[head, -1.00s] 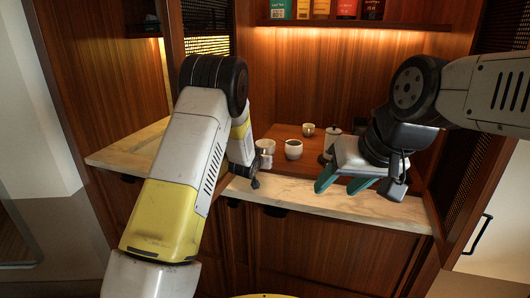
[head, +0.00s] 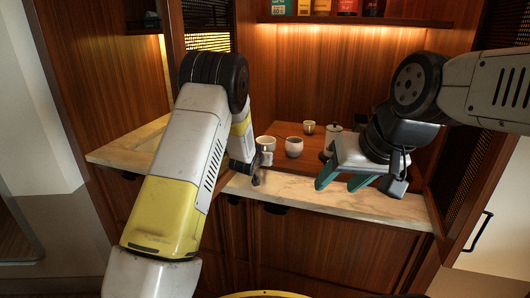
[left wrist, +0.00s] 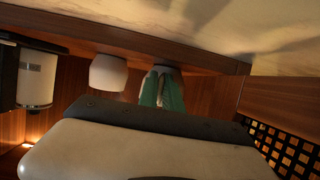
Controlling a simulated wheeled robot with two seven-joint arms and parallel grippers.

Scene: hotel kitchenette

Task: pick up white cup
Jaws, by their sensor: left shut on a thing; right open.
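The white cup (head: 266,143) stands at the left of the wooden tray on the counter in the head view. My left gripper is shut on it; its teal fingers (left wrist: 162,90) show against the cup (left wrist: 172,72) in the left wrist view, where the picture is upside down. In the head view, my left arm hides most of that gripper. My right gripper (head: 341,183) is open and empty over the counter's front edge at the right, apart from the cups.
A second cup (head: 294,147) stands close to the right of the held one. A smaller cup (head: 309,127) and a lidded pot (head: 333,132) are behind, on the wooden tray (head: 283,130). The pale counter (head: 290,187) is clear in front. A shelf (head: 350,23) with packets is above.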

